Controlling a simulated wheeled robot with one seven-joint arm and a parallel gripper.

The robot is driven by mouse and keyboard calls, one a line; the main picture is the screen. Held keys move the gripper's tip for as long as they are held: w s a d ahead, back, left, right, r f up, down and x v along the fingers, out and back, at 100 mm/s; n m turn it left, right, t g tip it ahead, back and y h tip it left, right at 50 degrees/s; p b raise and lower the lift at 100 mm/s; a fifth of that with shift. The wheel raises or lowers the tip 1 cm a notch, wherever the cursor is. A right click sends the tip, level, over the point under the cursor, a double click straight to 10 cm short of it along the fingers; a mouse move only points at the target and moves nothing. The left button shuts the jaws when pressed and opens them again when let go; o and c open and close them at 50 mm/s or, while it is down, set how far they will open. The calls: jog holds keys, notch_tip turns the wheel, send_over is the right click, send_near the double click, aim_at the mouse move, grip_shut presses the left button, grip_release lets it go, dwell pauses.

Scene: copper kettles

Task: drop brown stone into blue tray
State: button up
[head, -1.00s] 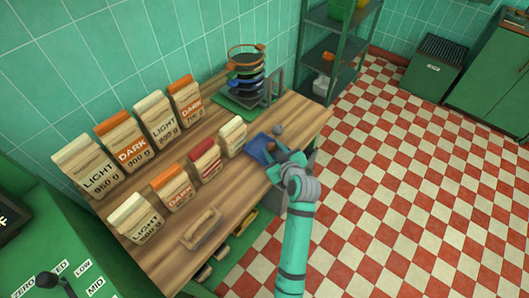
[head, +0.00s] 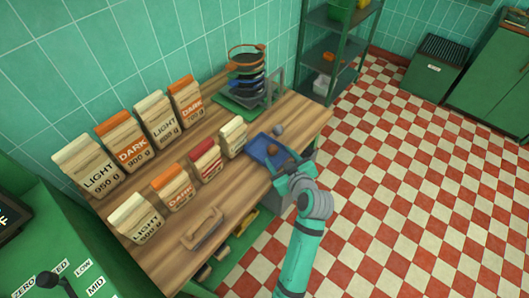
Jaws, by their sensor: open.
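The blue tray (head: 259,148) lies on the wooden counter near its right end. The brown stone (head: 272,150) shows within the tray's outline and appears to rest in it, with nothing gripping it. My gripper (head: 285,168) is open at the tray's near right edge, just beside the stone. Its fingers are small and partly hidden by the wrist, and I see nothing held in them.
A grey stone (head: 278,130) sits at the tray's far edge; I cannot tell whether it is in the tray. Several labelled bags stand left along the wooden counter (head: 225,197). A stack of dark rings (head: 247,75) stands behind. A wooden-framed item (head: 203,229) lies near the front edge.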

jog(key=shift+v, duration=2.15)
jog(key=shift+w, duration=0.1)
